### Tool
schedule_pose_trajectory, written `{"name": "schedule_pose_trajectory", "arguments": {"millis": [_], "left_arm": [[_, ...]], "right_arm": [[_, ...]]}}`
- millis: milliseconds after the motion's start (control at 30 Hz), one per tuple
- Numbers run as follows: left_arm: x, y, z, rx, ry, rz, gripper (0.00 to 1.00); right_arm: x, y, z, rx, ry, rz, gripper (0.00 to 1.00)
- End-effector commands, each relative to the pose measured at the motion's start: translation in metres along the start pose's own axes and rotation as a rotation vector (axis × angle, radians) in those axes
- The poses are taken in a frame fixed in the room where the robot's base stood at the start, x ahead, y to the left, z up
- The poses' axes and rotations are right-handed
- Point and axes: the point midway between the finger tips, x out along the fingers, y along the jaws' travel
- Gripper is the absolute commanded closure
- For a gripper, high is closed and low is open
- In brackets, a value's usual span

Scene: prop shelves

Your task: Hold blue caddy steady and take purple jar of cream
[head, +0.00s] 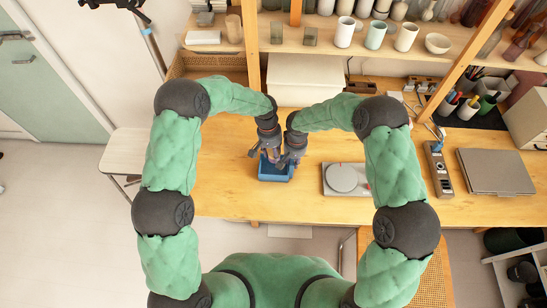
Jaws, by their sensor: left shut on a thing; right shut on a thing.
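The blue caddy (273,176) sits on the wooden table in front of me, below both hands. My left gripper (257,152) reaches down to its back left rim and is shut on the caddy. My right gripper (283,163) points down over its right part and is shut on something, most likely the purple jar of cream. The jar is small and mostly hidden by the fingers and hands, so I cannot tell whether it is clear of the caddy.
A grey turntable-like device (341,178) stands just right of the caddy. A shelf with cups (345,32) is behind. The table left of the caddy is clear.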

Motion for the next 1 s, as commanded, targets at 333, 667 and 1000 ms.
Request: {"name": "schedule_pose_trajectory", "arguments": {"millis": [333, 667, 1000], "left_arm": [[-0.003, 0.001, 0.000, 0.001, 0.000, 0.000, 0.89], [-0.016, 0.003, 0.001, 0.001, 0.001, -0.001, 0.89], [-0.022, 0.003, 0.002, 0.001, 0.000, 0.000, 0.89]], "right_arm": [[0.000, 0.000, 0.000, 0.000, 0.000, 0.000, 1.00], [0.000, 0.000, 0.000, 0.000, 0.000, 0.000, 1.00], [0.000, 0.000, 0.000, 0.000, 0.000, 0.000, 1.00]]}}
